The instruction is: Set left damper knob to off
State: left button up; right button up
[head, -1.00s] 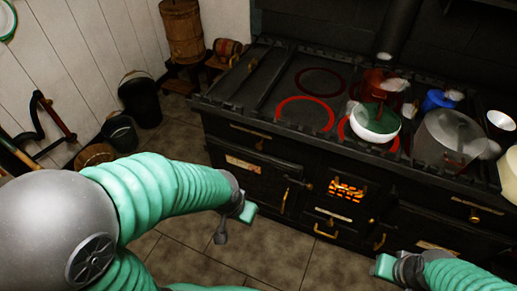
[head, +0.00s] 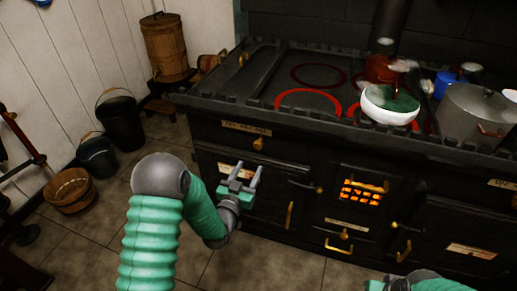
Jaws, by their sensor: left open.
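The left damper knob (head: 259,143) is a small brass knob on the black stove's upper front, below a pale label plate (head: 246,128). Its exact setting is too small to read. My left gripper (head: 241,172) is open and empty, its two grey fingers pointing up. In the picture it sits below and slightly left of the knob, apart from it, in front of the left oven door. My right gripper (head: 400,282) shows only partly at the bottom edge, and its fingers cannot be made out.
The stove top (head: 240,95) has glowing red rings and carries a white bowl (head: 390,106) and a large pot (head: 475,112). Door handles (head: 290,215) stick out from the front. Buckets (head: 118,122) and a basket (head: 70,190) stand at left. The tiled floor before the stove is clear.

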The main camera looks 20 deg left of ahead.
aim_at(257, 147)
pick_arm(q)
jog(key=w, duration=0.3)
jog(key=w+a+b, duration=0.1)
jog(key=w, duration=0.5)
jog(key=shift+w+a+f, duration=0.1)
jog(key=shift+a+f, duration=0.2)
jog(key=shift+f, duration=0.1)
jog(key=w, duration=0.2)
jog(key=w+d+b, duration=0.1)
jog(key=w, duration=0.1)
jog(key=shift+r, duration=0.15)
jog(key=shift+w+d+r, duration=0.1)
jog(key=shift+w+d, duration=0.05)
jog(key=shift+a, duration=0.25)
jog(key=shift+c, duration=0.3)
jog(key=shift+a, duration=0.1)
jog(key=shift+c, duration=1.3)
grip_shut()
pick_arm(e)
jog(key=shift+a+f, duration=0.25)
jog(key=shift+f, duration=0.3)
jog(key=shift+a+f, duration=0.2)
jog(key=shift+f, duration=0.35)
